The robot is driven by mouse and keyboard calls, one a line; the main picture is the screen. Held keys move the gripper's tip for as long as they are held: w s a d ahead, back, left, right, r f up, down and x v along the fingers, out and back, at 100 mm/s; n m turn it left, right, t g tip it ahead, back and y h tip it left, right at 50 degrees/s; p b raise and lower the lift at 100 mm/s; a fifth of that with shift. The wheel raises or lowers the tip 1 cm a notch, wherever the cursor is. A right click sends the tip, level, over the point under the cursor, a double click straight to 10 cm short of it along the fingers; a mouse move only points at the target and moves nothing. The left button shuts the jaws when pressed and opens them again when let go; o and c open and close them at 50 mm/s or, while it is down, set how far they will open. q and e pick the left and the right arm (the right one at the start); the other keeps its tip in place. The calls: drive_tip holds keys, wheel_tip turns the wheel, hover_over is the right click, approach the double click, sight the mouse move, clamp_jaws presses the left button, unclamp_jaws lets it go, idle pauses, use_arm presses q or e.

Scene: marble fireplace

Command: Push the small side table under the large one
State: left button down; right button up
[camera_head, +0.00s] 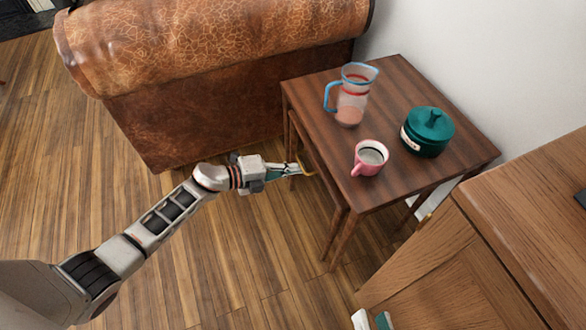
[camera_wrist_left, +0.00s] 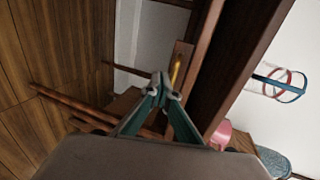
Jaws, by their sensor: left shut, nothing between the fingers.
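The large side table (camera_head: 400,85) is dark brown wood and stands against the wall. The small side table (camera_head: 318,164) shows only as a narrow edge and legs beneath the large table's left side. The large top hides the rest, so how far under it sits is unclear. My left gripper (camera_head: 297,169) is shut and empty at that left side, low beside the small table's edge. In the left wrist view its fingertips (camera_wrist_left: 163,84) are together near brown wooden bars. Whether they touch the wood is unclear.
A clear pitcher (camera_head: 352,98), a pink mug (camera_head: 370,158) and a green lidded pot (camera_head: 428,132) stand on the large table. A brown leather armchair (camera_head: 200,115) is behind my left arm. A wooden cabinet (camera_head: 480,265) is at lower right. Open floor (camera_head: 240,260) lies front left.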

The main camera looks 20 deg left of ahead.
use_arm(q)
drive_tip(key=shift+w+d+r, duration=0.15)
drive_tip(key=shift+w+d, duration=0.3)
drive_tip(key=shift+w+d, duration=0.45)
drive_tip(key=shift+d, duration=0.15)
use_arm(e)
drive_tip(key=shift+f, duration=0.2)
